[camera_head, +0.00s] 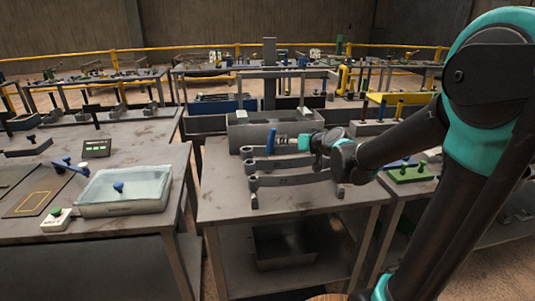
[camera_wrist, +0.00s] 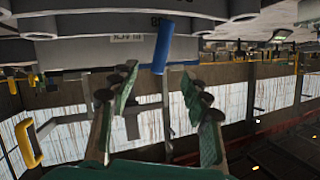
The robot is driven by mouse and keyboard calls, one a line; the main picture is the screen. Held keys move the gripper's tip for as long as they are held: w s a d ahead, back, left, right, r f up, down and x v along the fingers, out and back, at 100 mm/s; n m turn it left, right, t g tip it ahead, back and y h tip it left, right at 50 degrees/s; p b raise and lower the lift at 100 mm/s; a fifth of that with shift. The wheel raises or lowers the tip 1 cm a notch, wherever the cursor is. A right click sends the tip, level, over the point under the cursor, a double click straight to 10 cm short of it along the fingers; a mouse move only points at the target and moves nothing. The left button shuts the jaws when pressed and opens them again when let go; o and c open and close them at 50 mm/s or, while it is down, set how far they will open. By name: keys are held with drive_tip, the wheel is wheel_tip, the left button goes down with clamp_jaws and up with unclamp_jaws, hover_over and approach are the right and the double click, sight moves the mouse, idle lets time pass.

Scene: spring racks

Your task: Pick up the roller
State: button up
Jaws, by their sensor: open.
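A blue cylinder, which looks like the roller, shows in the wrist view (camera_wrist: 163,47), beyond and between my fingertips, slightly tilted. A thin grey bar lies by its lower end. In the head view a blue upright piece (camera_head: 271,140) stands at the grey spring rack (camera_head: 278,163), left of my gripper (camera_head: 318,142).
The rack stands on a grey table (camera_head: 225,190), with a grey bin (camera_head: 240,130) behind it. To the left a table holds a clear-lidded box (camera_head: 125,192) and a small display (camera_head: 96,148). A green block (camera_head: 410,173) is on the right. The table's front left is clear.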

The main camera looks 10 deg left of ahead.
sight(273, 142)
drive_tip(key=x, duration=0.9)
drive_tip(key=shift+w+a+f, duration=0.1)
drive_tip(key=shift+x, duration=2.55)
drive_tip(key=shift+a+f, duration=0.1)
drive_tip(key=shift+a, duration=0.05)
drive_tip(key=shift+c, duration=0.5)
clamp_jaws()
